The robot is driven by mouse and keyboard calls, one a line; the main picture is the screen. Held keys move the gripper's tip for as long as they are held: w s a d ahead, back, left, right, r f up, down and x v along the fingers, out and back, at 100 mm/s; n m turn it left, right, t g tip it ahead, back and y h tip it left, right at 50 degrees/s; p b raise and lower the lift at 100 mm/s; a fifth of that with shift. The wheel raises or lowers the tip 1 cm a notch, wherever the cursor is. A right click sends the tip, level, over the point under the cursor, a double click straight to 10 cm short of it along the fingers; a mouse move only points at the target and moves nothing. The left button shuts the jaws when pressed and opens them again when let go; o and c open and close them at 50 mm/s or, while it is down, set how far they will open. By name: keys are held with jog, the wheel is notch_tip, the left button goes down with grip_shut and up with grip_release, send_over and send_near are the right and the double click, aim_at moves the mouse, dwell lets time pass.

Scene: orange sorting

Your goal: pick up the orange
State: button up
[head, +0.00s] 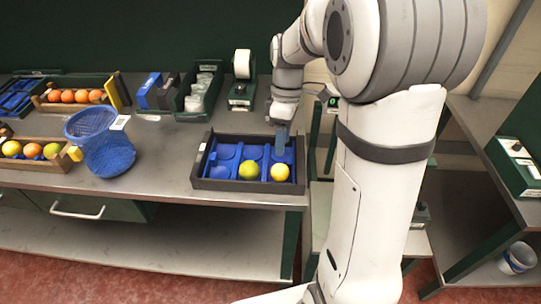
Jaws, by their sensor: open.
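Several oranges (68,96) sit in a wooden crate at the back left of the table. A front-left crate holds mixed round fruit, with one orange-coloured fruit (32,150) in the middle. A dark tray (243,185) with blue compartments holds a yellow-green fruit (249,170) and a yellow fruit (280,172) in its front row. My gripper (281,146) points down over the tray's back right part, behind the yellow fruit. It is open and small in view; nothing shows between its fingers.
A blue mesh basket (106,150) stands left of the tray on the grey table (160,170). Behind it are blue and dark boxes (150,90), a green bin (203,90) and a label-roll device (242,80). Bare table lies between basket and tray.

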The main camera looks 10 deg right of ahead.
aim_at(279, 165)
jog(key=shift+n, duration=0.5)
jog(key=x, duration=0.9)
jog(key=shift+w+p, duration=0.3)
jog(key=shift+w, duration=0.1)
jog(key=shift+c, duration=0.5)
jog(key=c, duration=0.5)
jog(key=shift+c, duration=0.2)
